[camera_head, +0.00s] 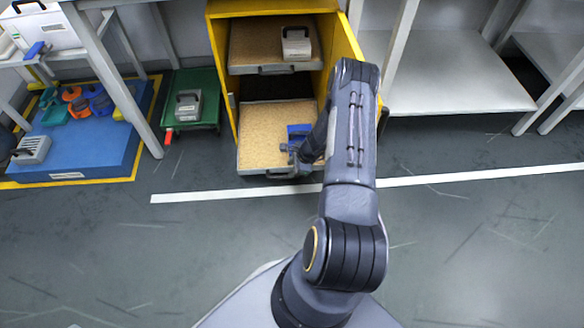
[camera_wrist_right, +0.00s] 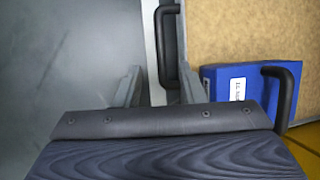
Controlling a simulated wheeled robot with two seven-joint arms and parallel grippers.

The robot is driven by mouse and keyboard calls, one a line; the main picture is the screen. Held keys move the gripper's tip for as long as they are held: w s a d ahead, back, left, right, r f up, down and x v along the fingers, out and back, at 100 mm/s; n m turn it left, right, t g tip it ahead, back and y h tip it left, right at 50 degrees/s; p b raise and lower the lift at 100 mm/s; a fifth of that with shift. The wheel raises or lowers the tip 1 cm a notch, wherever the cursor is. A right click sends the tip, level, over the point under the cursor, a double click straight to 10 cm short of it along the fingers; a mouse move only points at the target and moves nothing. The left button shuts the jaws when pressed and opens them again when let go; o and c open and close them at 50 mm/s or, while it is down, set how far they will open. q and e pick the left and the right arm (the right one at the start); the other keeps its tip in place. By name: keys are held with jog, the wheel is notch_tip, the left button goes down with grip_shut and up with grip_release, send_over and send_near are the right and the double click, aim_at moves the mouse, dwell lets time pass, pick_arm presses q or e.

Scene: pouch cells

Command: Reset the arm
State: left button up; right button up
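My right arm reaches forward to the yellow cabinet, and its right gripper (camera_head: 296,160) is at the front edge of the pulled-out lower drawer (camera_head: 268,128). In the right wrist view the two fingers (camera_wrist_right: 160,86) are apart with nothing clamped between them. The drawer's front rim and dark handle (camera_wrist_right: 168,45) show just beyond and between the fingertips; I cannot tell if they touch. A blue pouch cell case (camera_wrist_right: 238,86) with a white label and black handle lies in the drawer, right of the fingers. It also shows in the head view (camera_head: 299,130). My left gripper is out of view.
The cabinet's upper drawer (camera_head: 254,47) is also out and holds a grey case (camera_head: 296,43). A green tray (camera_head: 192,112) with a grey case stands left. A blue platform (camera_head: 70,150) bears several coloured items. Floor in front is clear.

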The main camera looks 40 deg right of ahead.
dwell(0.3)
jog(key=w+a+r+n+t+y, duration=0.1)
jog(key=w+a+r+n, duration=0.15)
jog(key=r, duration=0.55)
jog(key=w+a+r+n, duration=0.1)
jog(key=w+r+n, duration=0.2)
jog(key=r, duration=0.6)
jog(key=s+a+r+n+y, duration=0.1)
jog(key=a+r+n, duration=0.25)
jog(key=r, duration=0.45)
jog(key=s+a+r+n, duration=0.2)
jog(key=a+r, duration=0.3)
jog(key=r, duration=0.3)
jog(key=s+a+r+n, duration=0.6)
jog(key=s+a+r, duration=0.2)
jog(key=s+r, duration=0.1)
jog(key=s+a+r+n, duration=0.1)
jog(key=s+a+n, duration=0.15)
jog(key=s, duration=0.45)
jog(key=s+a+n, duration=0.2)
jog(key=s+n, duration=0.2)
jog(key=s, duration=0.2)
notch_tip(320, 180, up, 34)
jog(key=p, duration=3.4)
jog(key=shift+s+r, duration=0.25)
jog(key=shift+s, duration=0.2)
